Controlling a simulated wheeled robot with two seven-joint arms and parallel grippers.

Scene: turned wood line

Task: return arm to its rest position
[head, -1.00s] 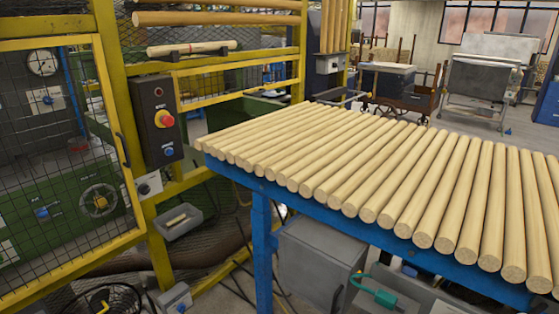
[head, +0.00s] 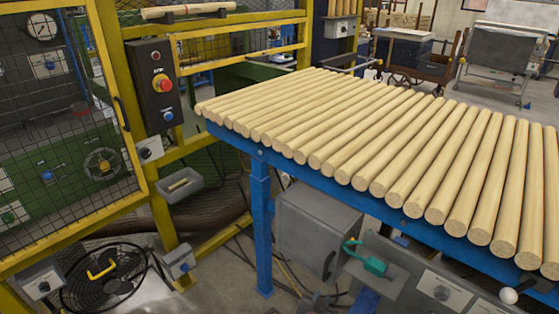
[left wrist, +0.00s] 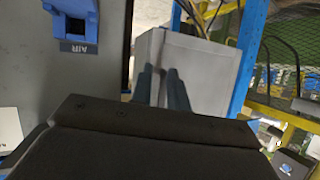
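My left gripper (left wrist: 162,72) shows in the left wrist view as two dark blue-grey fingers beyond a black housing. A narrow gap separates them, with nothing held between. They point toward a grey cabinet (left wrist: 200,65), which stands under the roller table in the head view (head: 318,230). In the head view I cannot clearly make out the left gripper; only small dark shapes show at the bottom edge below the cabinet. My right gripper is in neither view.
A blue table (head: 262,215) carries a row of turned wood rods (head: 330,125). A yellow mesh guard (head: 75,120) with a control box (head: 157,85) stands left. A black fan (head: 103,275) is lower left.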

